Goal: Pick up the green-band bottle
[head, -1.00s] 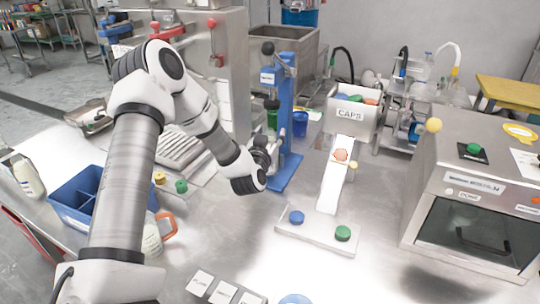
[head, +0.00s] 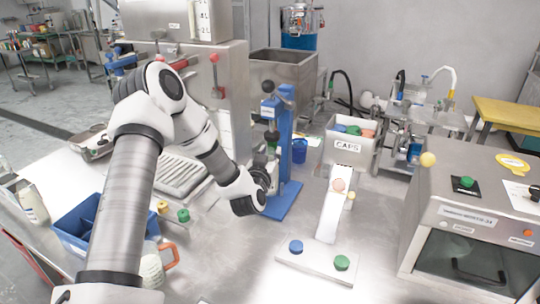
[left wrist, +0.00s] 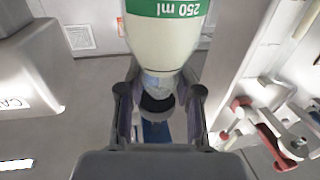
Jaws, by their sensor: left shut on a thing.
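The green-band bottle (left wrist: 165,42) is cream-white with a green band reading "250 ml", which appears upside down in the left wrist view. Its neck points towards my left gripper, and a dark part shows at the neck's end. My left gripper (left wrist: 163,98) has its fingers on both sides of the neck and is shut on it. In the head view my left gripper (head: 268,172) is beside the blue press stand (head: 284,165), and the bottle is mostly hidden there or hard to make out. My right gripper is not in view.
A white CAPS bin (head: 350,146) with a chute stands right of the stand. A steel box machine (head: 465,215) fills the right.

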